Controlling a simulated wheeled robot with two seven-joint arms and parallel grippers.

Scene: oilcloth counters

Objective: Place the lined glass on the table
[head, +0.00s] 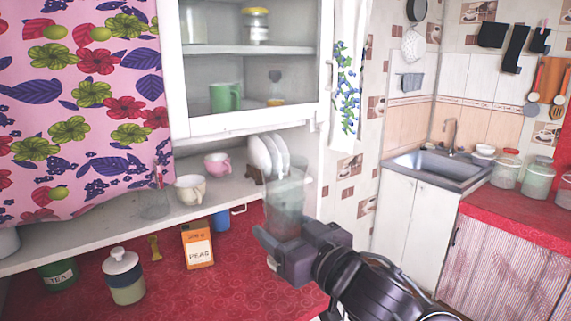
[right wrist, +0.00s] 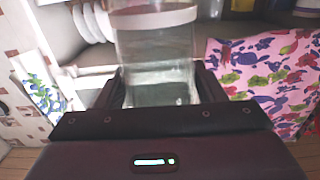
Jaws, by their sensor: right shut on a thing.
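My right gripper (head: 283,236) is shut on a clear glass, the lined glass (head: 287,202), and holds it upright in front of the shelf's right end, above the red table (head: 222,288). In the right wrist view the glass (right wrist: 155,55) stands between the two fingers (right wrist: 160,88), with a pale band around its upper part. Fine lines on it are too faint to make out. My left gripper is not in view.
On the red cloth are a PEAS box (head: 198,246), a lidded jar (head: 124,277) and a green TEA tin (head: 58,275). The shelf above holds cups (head: 190,190) and upright plates (head: 262,158).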

